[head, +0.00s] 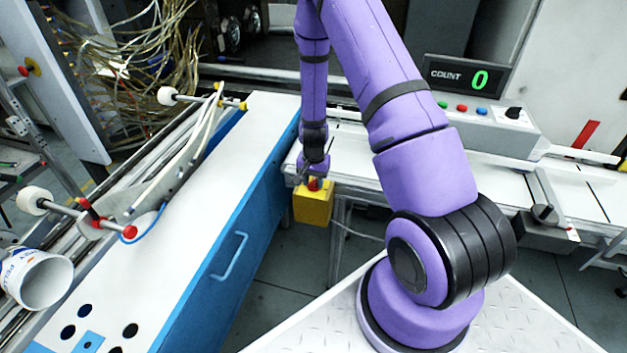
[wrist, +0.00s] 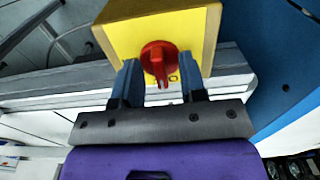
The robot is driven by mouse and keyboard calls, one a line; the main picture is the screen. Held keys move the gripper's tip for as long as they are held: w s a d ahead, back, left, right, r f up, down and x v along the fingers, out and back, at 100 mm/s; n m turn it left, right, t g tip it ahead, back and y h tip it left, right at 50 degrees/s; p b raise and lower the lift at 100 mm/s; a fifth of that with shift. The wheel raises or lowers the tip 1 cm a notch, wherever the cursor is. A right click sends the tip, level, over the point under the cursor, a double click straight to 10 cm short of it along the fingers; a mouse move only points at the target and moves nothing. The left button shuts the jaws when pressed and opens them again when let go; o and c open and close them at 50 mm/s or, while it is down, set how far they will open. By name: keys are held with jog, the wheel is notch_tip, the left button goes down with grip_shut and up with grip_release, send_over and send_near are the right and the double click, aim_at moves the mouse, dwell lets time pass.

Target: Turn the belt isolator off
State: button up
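The belt isolator is a yellow box (head: 313,208) hanging at the near edge of the white conveyor, with a red rotary knob (head: 313,184) on its face. In the wrist view the yellow face (wrist: 195,30) fills the top middle. The red knob (wrist: 158,58) has its grip bar pointing down in the picture, with a small dark mark beside it. My gripper (wrist: 160,77) is open, its two dark fingers standing either side of the knob's lower part with a gap on each side. I cannot tell how deep they reach. In the head view my gripper (head: 311,176) is just above the box, partly hidden.
A blue-sided bench (head: 225,250) with a white top stands left of the isolator. The white conveyor (head: 480,180) runs right behind my arm. A counter box (head: 465,77) reading 0 stands on it.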

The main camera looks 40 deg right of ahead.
aim_at(314, 181)
notch_tip(314, 181, up, 11)
dwell(0.8)
dwell(0.4)
